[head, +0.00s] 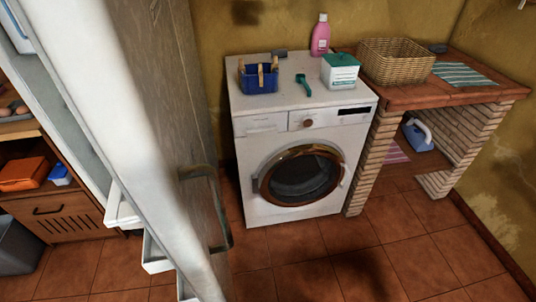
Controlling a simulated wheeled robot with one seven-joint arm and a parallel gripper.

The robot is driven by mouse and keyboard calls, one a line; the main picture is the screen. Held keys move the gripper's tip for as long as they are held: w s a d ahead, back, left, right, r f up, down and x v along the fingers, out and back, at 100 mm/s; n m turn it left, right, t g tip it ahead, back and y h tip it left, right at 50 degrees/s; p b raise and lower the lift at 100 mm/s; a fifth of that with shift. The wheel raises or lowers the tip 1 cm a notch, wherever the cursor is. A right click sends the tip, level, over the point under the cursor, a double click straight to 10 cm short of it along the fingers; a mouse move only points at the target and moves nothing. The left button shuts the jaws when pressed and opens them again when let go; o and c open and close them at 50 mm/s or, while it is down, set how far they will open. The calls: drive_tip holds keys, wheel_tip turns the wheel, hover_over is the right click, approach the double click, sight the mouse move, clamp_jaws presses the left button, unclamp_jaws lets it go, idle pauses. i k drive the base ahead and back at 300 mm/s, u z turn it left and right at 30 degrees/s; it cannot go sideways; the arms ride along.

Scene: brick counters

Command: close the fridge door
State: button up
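The fridge door (160,110) stands open at the left of the head view, seen nearly edge-on. Its outer face is grey wood-like panelling, and its inner side is white. A dark handle (222,210) is on the outer face, toward the washing machine. White door shelves (122,208) stick out on the inner side, low down. The fridge body cannot be clearly made out. My gripper is not in view.
A white washing machine (262,125) stands behind the door, with a blue basket (258,82) and a detergent box (341,72) on top. A brick counter (415,95) is at the right. At left is a wooden cabinet (52,218). The tiled floor (375,255) in front is clear.

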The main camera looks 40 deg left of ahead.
sight(117, 65)
drive_tip(key=i, duration=1.7)
drive_tip(key=u, duration=3.4)
drive_tip(key=i, duration=0.5)
drive_tip(key=z, duration=0.1)
drive_tip(key=k, duration=0.5)
drive_tip(key=u, duration=0.5)
